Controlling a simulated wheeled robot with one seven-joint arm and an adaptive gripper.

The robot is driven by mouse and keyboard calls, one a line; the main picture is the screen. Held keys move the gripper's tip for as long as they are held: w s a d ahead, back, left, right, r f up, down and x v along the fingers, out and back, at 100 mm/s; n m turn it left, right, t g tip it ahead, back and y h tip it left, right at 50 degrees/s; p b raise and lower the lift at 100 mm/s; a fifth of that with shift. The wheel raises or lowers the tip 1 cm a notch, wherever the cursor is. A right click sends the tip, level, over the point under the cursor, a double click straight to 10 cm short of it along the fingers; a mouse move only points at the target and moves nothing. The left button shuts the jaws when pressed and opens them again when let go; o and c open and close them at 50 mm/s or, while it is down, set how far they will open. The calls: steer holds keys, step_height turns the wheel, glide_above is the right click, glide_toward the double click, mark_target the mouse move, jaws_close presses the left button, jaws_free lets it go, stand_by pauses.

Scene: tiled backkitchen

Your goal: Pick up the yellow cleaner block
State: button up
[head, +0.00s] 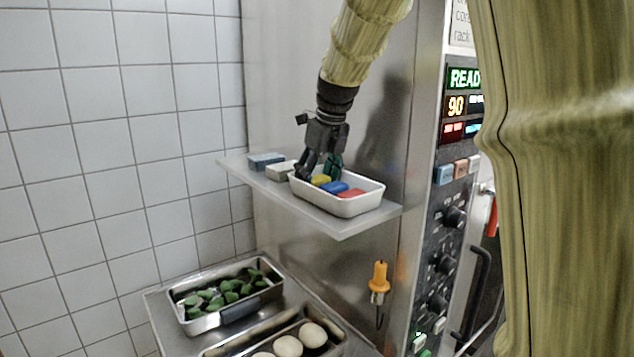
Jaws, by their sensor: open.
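The yellow cleaner block (320,180) lies in a white tray (362,205) on a grey shelf, at the tray's left end. A blue block (334,187) and a red block (351,194) lie to its right in the same tray. My gripper (319,172) points down over the left end of the tray, open, its dark fingers close around or just above the yellow block. The fingers hide part of the block, and I cannot tell whether they touch it.
On the shelf (345,231), left of the tray, sit a grey-white block (280,171) and a blue-grey block (265,161). Below are a metal pan of green pieces (190,326) and a pan with round white items (312,335). A control panel (455,215) stands to the right.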

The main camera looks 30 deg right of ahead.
steer(key=shift+s+r, duration=0.2)
steer(key=shift+s, duration=0.1)
steer(key=shift+c, duration=0.3)
steer(key=shift+w+f, duration=0.15)
steer(key=shift+w, duration=0.05)
steer(key=c, duration=0.7)
steer(key=shift+c, duration=0.3)
steer(key=shift+s, duration=0.1)
